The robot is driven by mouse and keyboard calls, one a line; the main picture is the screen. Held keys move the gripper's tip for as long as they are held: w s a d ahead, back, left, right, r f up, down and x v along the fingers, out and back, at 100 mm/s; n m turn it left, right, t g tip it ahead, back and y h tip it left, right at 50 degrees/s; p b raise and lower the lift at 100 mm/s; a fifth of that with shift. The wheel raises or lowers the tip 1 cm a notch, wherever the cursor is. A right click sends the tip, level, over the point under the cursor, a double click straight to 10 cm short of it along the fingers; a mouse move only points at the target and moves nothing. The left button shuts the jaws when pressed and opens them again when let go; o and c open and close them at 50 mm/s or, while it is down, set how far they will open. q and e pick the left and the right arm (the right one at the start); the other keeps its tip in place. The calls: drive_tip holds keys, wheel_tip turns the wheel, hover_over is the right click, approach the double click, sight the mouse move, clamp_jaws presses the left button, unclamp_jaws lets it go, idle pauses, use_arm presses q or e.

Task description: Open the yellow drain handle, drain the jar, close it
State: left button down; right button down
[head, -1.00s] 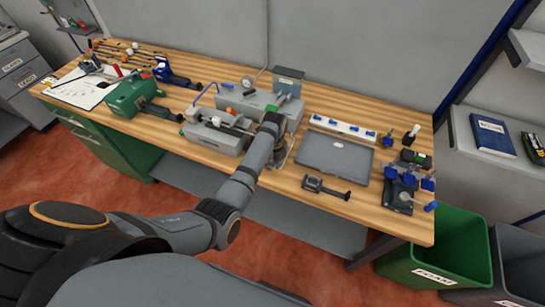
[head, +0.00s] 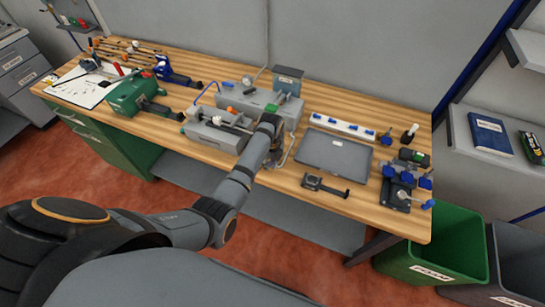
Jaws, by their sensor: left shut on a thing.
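My left gripper (head: 272,127) is at the grey dispenser machine (head: 262,102) in the middle of the workbench. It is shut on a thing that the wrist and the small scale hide. I cannot make out the yellow drain handle or the jar. An orange part (head: 230,110) and a green part (head: 271,107) show on the machine, left of and beside my gripper. A lower grey unit (head: 215,136) stands in front of the machine. My right gripper is not in view.
A grey tray (head: 334,150) lies right of my gripper, with a white strip with blue parts (head: 342,128) behind it. A small dark tool (head: 325,187) lies near the front edge. A green vise (head: 137,97) stands left. A green bin (head: 432,250) is at the right.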

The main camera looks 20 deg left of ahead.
use_arm(q)
drive_tip(key=shift+a, duration=0.1)
drive_tip(key=shift+s+a, duration=0.15)
drive_tip(key=shift+a, duration=0.25)
drive_tip(key=shift+d, duration=0.1)
drive_tip(key=shift+d+r, duration=0.15)
drive_tip(key=shift+d, duration=0.2)
drive_tip(key=shift+r, duration=3.9)
